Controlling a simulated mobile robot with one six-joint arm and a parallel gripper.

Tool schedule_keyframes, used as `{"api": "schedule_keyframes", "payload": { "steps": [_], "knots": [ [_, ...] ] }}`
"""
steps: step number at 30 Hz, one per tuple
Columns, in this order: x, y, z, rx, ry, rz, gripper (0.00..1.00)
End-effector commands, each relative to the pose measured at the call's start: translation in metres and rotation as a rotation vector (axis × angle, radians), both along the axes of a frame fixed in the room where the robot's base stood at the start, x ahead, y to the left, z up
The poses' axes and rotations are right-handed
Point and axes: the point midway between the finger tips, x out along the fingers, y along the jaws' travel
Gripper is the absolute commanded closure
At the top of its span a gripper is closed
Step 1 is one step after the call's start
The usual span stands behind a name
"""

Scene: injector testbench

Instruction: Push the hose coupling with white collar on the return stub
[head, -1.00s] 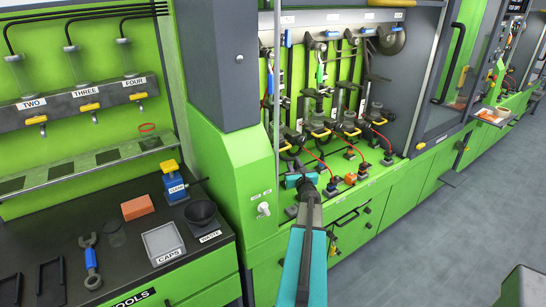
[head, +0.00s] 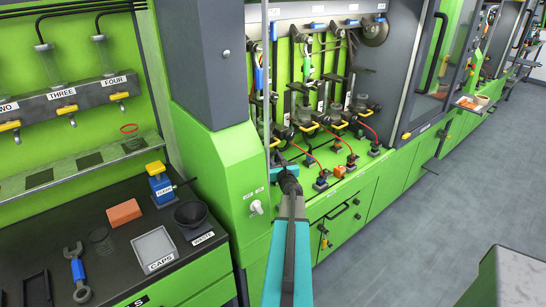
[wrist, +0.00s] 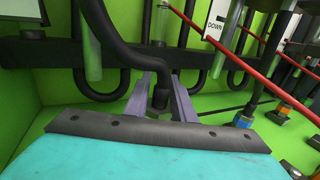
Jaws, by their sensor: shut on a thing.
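My gripper (wrist: 164,86) has its two grey-purple fingers closed around a dark piece (wrist: 158,92) in the wrist view. That piece meets a thick black hose (wrist: 140,45), which bends across in front of the fingers. I cannot make out a white collar on it. In the head view my gripper (head: 289,178) is at the lower left front of the green test bench. The held piece is hidden there by my arm. I cannot tell which fitting is the return stub.
In the wrist view, black looped pipes (wrist: 110,85) stand close ahead, and a red hose (wrist: 225,52) and blue-ringed fitting (wrist: 243,120) are at the right. A side bench with a caps tray (head: 155,248) is left.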

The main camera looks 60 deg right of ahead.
Motion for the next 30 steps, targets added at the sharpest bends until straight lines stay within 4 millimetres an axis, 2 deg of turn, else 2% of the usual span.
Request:
{"api": "schedule_keyframes", "payload": {
  "steps": [20,30],
  "knots": [
    [0.001,0.001,-0.031,0.0,0.0,0.001,1.0],
    [0.001,0.002,-0.029,-0.002,0.001,0.002,1.0]
  ]
}}
